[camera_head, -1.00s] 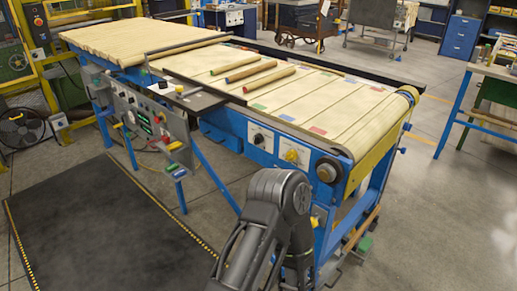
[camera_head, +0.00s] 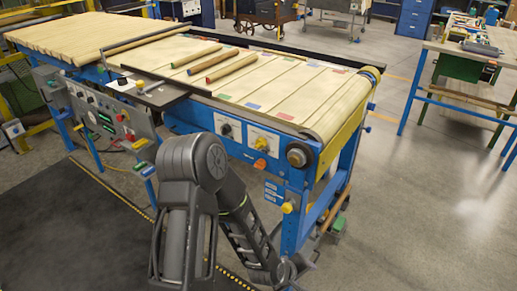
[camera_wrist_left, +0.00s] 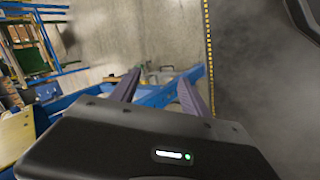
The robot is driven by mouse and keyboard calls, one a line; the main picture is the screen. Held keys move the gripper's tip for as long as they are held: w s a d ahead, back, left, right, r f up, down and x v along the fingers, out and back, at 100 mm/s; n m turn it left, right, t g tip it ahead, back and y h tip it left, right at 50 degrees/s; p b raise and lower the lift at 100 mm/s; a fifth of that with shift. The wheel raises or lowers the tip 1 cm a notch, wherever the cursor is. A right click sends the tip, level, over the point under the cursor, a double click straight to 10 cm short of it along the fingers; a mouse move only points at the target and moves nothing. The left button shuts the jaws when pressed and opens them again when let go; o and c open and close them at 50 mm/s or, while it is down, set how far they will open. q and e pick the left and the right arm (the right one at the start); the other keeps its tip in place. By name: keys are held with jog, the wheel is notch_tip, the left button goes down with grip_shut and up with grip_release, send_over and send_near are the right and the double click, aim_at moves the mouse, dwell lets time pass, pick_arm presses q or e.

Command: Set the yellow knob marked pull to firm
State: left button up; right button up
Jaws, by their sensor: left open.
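A yellow knob (camera_head: 261,143) sits on a white plate on the blue side rail of the slatted conveyor, right of a black knob (camera_head: 226,129). Its marking and pointer setting are too small to read. Another yellow knob (camera_head: 287,207) is on the blue frame leg, lower down, near a small label. My left gripper (camera_head: 288,273) is low by the conveyor's front leg, below and apart from both knobs; its fingers are hard to make out there. In the left wrist view its two fingers (camera_wrist_left: 163,78) are spread with nothing held between them.
The conveyor (camera_head: 320,105) carries several wooden sticks on its slats. An orange part (camera_head: 260,163) sits just under the knob plate. A control box (camera_head: 105,118) with buttons hangs at left. A workbench (camera_head: 470,55) stands at right, with clear floor between.

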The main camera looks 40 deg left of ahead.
pick_arm(q)
jog(key=w+a+r+n+t+y, duration=0.35)
jog(key=w+a+r+n, duration=0.45)
jog(key=a+r, duration=0.5)
jog(key=n+t+y, duration=0.4)
jog(key=n, duration=0.3)
send_near(259, 146)
jog(key=shift+x, duration=0.9)
jog(key=shift+a+r, duration=0.1)
jog(key=shift+p+x, duration=0.85)
jog(key=shift+x, duration=3.1)
jog(key=shift+c, duration=0.2)
grip_shut()
